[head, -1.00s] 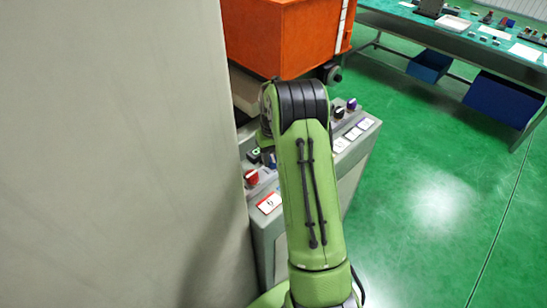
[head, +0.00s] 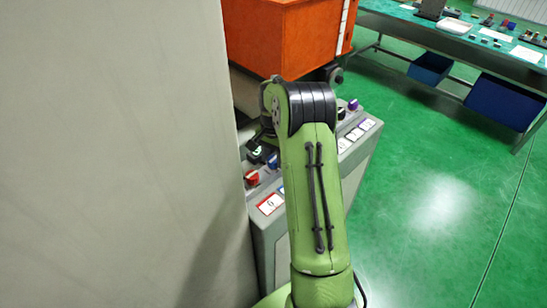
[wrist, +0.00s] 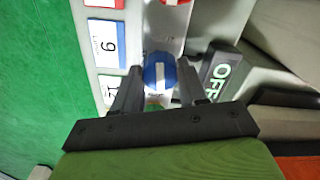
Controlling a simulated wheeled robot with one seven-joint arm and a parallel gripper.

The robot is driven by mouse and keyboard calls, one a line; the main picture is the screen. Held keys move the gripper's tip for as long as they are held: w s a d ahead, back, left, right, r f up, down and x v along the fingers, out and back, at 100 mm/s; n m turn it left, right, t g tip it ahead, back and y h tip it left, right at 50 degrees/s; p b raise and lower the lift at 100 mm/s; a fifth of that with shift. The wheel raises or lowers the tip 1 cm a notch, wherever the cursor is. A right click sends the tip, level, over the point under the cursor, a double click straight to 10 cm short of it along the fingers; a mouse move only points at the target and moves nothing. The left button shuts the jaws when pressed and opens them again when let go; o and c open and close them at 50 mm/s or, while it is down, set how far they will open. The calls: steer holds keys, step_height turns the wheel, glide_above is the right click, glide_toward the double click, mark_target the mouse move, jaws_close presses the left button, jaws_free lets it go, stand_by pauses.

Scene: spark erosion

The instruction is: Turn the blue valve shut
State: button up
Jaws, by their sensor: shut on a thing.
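The blue valve (wrist: 160,72) is a round knob with a white bar across its face; the bar runs nearly up and down in the wrist view. My gripper (wrist: 160,82) has one dark finger on each side of it and is shut on it. In the head view a bit of the blue valve (head: 273,160) shows left of my arm, and my arm hides most of the gripper. A black plate marked OFF (wrist: 222,72) lies just right of the valve in the wrist view.
The grey panel (head: 262,224) also bears a red knob (head: 252,178), purple knobs (head: 352,104) and label cards. A green knob (wrist: 155,107) shows partly behind my gripper. A grey wall (head: 110,150) stands close on the left; an orange bin (head: 285,40) is behind. Green floor is clear at right.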

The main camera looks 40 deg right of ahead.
mark_target(273, 159)
steer(key=shift+w+d+r+m, duration=0.1)
steer(key=shift+m, duration=0.7)
steer(key=o, duration=1.1)
steer(key=shift+c, duration=0.2)
step_height(273, 159, up, 16)
steer(key=p, duration=0.1)
